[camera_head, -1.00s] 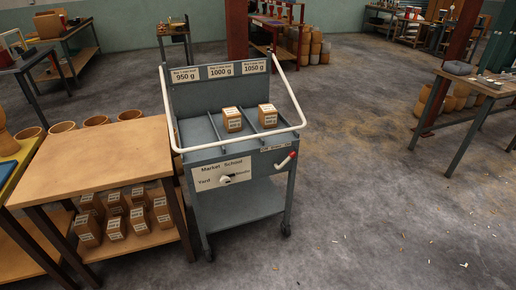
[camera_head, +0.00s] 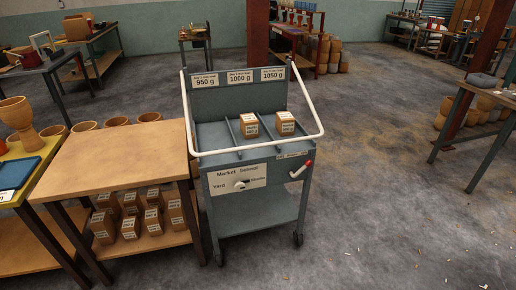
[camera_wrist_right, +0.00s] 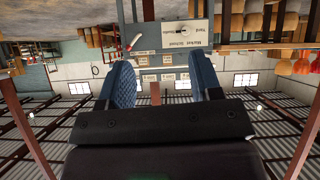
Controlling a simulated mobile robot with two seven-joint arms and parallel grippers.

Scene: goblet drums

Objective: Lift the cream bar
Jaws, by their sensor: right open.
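The cream bar (camera_head: 250,147) is a U-shaped rail on the grey cart (camera_head: 262,206). Its front span crosses before the cart's top tray, and its two side arms slope up to the back panel. In the head view neither gripper shows, and nothing touches the bar. In the right wrist view my right gripper (camera_wrist_right: 164,82) is open and empty, its two blue fingers apart. The cart shows upside down beyond the fingers (camera_wrist_right: 172,36), well away from them. I cannot make out the bar clearly there.
Two small labelled boxes (camera_head: 249,125) sit in the cart's divided tray. A lever with a red end (camera_head: 301,170) is on its front right. A wooden table (camera_head: 118,157) stands close at its left, with several boxes below. Floor in front and right is clear.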

